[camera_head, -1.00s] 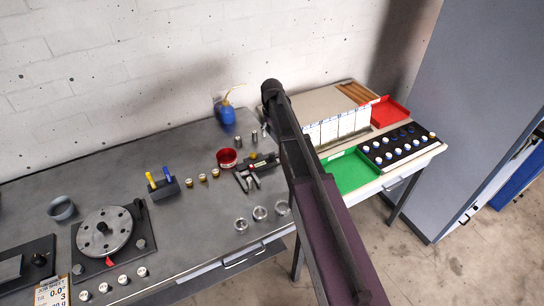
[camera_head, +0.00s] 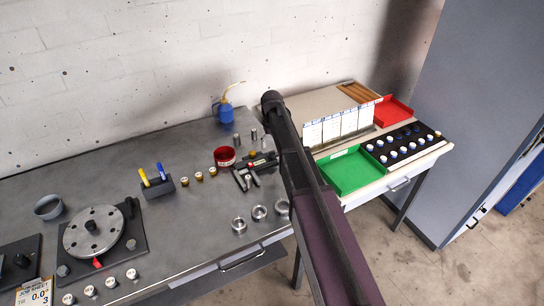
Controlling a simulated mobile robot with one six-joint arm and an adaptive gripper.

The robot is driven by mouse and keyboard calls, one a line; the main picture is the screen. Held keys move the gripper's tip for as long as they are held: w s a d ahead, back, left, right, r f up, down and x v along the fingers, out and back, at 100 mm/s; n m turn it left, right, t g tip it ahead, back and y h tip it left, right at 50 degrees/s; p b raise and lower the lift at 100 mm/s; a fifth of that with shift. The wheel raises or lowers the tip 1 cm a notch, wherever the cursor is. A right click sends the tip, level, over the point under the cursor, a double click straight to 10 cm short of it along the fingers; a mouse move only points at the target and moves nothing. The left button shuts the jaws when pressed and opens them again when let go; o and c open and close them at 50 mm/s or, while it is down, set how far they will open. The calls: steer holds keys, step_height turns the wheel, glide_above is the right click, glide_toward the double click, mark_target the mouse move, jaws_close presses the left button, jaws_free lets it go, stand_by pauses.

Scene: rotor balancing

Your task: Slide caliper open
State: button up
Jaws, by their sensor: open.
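The caliper (camera_head: 262,162) lies on the grey bench, a dark bar running to the right with two jaws pointing toward the bench's front edge. A gap shows between its jaws. A small red spot shows on its body. Its right end runs up to my dark arm link, which covers what is behind it. My gripper cannot be made out; my arm link crosses the view from the lower right and hides that area. No contact with the caliper can be seen.
A red cup (camera_head: 225,156) stands just behind the caliper, with steel cylinders nearby. Several steel rings (camera_head: 259,213) lie in front. A rotor disc (camera_head: 93,232) and a pen block (camera_head: 158,186) are at left. A green tray (camera_head: 352,172) is at right.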

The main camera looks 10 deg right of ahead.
mark_target(272, 152)
steer(key=shift+f+b, duration=2.1)
steer(key=shift+f, duration=0.3)
